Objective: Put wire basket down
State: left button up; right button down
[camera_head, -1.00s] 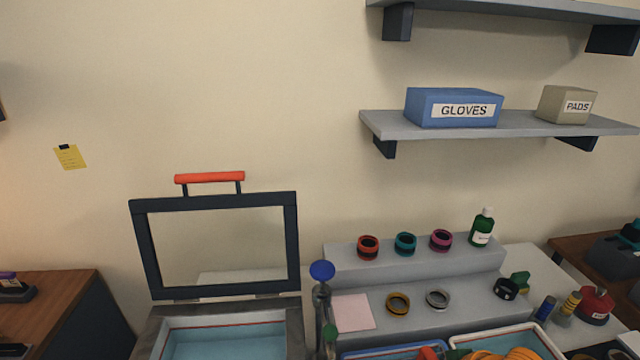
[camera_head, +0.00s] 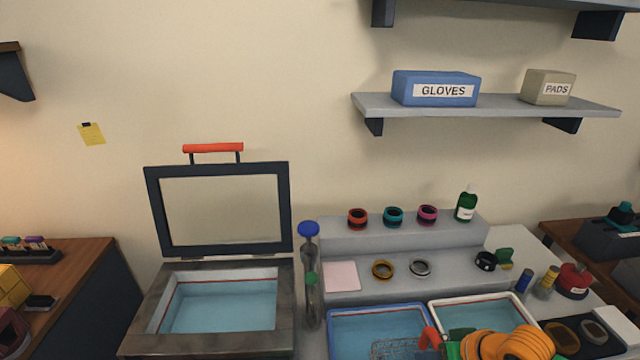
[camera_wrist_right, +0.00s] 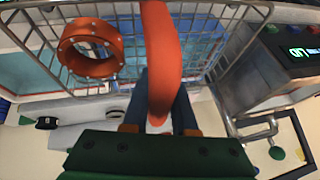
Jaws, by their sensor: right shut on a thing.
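The wire basket (camera_head: 395,348) shows at the bottom edge of the head view, in front of and partly over the blue-rimmed tray (camera_head: 345,312); its lower part is cut off. Its red-orange handle (camera_head: 431,337) stands up at its right side. My right gripper (camera_head: 442,346) is at this handle. In the right wrist view, my right gripper (camera_wrist_right: 160,112) is shut on the handle (camera_wrist_right: 160,45), with the basket's wire mesh (camera_wrist_right: 215,62) beyond it. An orange ring with small screws (camera_wrist_right: 90,48) lies in the basket. I cannot tell whether the basket touches anything below. My left gripper is out of view.
A water-filled cleaner (camera_head: 200,345) with its lid raised stands left. A white-rimmed tray (camera_head: 437,312) is right of the blue one. A grey stepped stand (camera_head: 400,240) holding several rings is behind.

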jog(key=a+r, duration=0.1)
jog(key=w+a+r+b, duration=0.1)
jog(key=r, duration=0.1)
jog(key=s+a+r+n+b, duration=0.2)
jog(key=s+r, duration=0.3)
jog(key=r, duration=0.1)
jog(key=s+a+r+n+g+y+b, duration=0.1)
jog(key=s+r+b, duration=0.1)
jog(key=s+r, duration=0.3)
jog(key=shift+a+r+n+b, duration=0.35)
jog(key=shift+a+r+n, duration=0.05)
jog(key=shift+r, duration=0.5)
jog(key=shift+w+a, duration=0.1)
jog(key=shift+f, duration=0.1)
